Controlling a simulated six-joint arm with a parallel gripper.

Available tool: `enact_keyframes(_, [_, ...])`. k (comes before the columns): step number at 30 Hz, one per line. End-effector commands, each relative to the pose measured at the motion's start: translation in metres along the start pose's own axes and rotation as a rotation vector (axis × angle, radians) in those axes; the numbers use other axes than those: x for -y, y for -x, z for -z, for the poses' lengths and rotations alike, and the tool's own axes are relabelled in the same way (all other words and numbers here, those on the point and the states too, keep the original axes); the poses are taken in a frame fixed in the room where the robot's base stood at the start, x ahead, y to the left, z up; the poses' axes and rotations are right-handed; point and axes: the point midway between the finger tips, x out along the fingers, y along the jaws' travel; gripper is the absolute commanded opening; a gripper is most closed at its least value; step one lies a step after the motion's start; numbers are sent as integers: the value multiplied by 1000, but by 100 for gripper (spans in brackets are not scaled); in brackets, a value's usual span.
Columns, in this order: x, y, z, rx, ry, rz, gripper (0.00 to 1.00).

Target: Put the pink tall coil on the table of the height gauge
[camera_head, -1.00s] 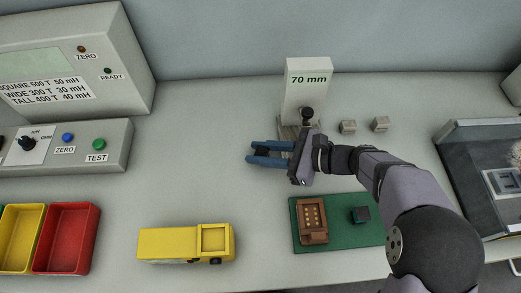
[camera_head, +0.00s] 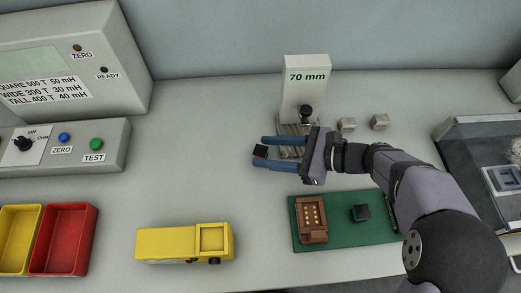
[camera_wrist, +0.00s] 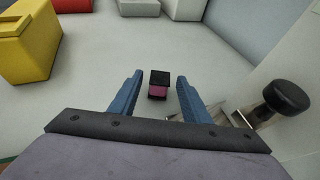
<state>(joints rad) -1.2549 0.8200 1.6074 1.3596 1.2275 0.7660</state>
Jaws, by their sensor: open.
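The pink tall coil (camera_wrist: 158,91) has a pink body with black ends. It is on the bench just beyond the fingertips in the wrist view; in the head view the coil (camera_head: 260,152) is left of and in front of the height gauge. My gripper (camera_head: 261,151) is open and points left, its blue fingers on either side of the coil's near end, with a gap to each in the wrist view (camera_wrist: 160,78). The height gauge (camera_head: 305,90), marked 70 mm, has a black-knobbed plunger (camera_head: 306,111). Its table (camera_head: 288,129) is partly hidden by my gripper.
Two small grey blocks (camera_head: 347,124) (camera_head: 380,121) stand right of the gauge. A green board (camera_head: 340,238) lies in front, a yellow truck-shaped block (camera_head: 185,242) front left, red bin (camera_head: 64,240) and meter (camera_head: 70,145) further left. The bench left of the coil is clear.

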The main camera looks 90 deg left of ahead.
Motion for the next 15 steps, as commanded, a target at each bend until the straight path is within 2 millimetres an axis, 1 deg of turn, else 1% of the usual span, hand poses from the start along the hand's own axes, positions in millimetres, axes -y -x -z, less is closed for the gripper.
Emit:
enact_keyframes(1, [1, 10, 2, 0, 1, 3, 43])
enact_keyframes(3, [1, 23, 2, -1, 1, 5, 43])
enact_keyframes(9, [1, 58, 2, 0, 1, 4, 43])
enact_keyframes(15, [0, 82, 1, 0, 0, 1, 43])
